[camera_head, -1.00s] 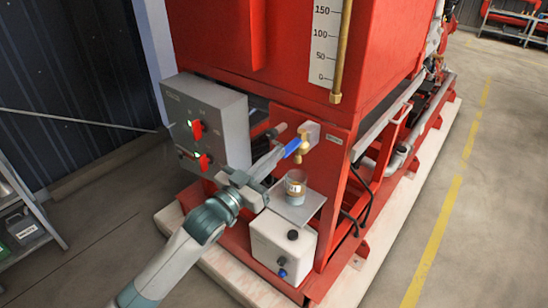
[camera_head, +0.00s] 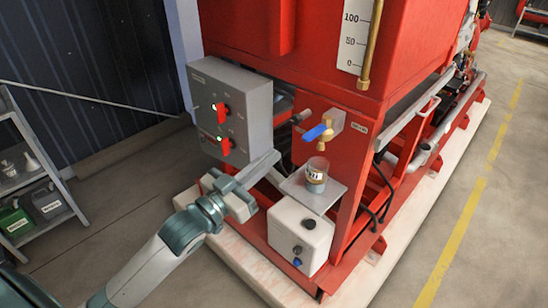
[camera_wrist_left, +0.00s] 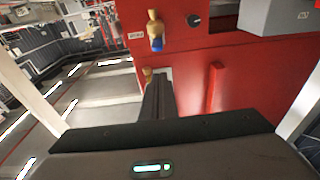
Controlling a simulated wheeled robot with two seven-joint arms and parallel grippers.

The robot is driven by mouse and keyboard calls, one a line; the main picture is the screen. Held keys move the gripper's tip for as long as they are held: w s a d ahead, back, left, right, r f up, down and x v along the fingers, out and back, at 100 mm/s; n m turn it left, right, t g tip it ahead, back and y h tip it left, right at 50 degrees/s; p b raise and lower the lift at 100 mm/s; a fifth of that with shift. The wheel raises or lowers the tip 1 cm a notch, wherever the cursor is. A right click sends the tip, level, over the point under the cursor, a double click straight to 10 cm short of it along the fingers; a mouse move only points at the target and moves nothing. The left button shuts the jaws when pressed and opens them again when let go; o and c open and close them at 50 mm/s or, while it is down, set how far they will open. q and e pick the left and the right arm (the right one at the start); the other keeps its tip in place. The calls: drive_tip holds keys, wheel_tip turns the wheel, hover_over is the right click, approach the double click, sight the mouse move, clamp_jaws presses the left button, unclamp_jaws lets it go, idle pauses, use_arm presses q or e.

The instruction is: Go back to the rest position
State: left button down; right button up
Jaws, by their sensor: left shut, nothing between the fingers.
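My left gripper (camera_head: 268,162) reaches in from the lower left in the head view. Its fingers are shut and empty, beside the grey control box and left of the small shelf. In the wrist view my left gripper (camera_wrist_left: 157,85) shows as dark closed fingers in front of the red pump frame. The brass tap (camera_head: 326,140) with its blue handle (camera_head: 313,132) is up and right of the fingertips, apart from them. The tap also shows in the wrist view (camera_wrist_left: 154,28). My right gripper is out of view.
The grey control box (camera_head: 232,105) with red switches is close above my left gripper. A rack (camera_head: 50,180) with containers stands at the left. Floor at the right is clear.

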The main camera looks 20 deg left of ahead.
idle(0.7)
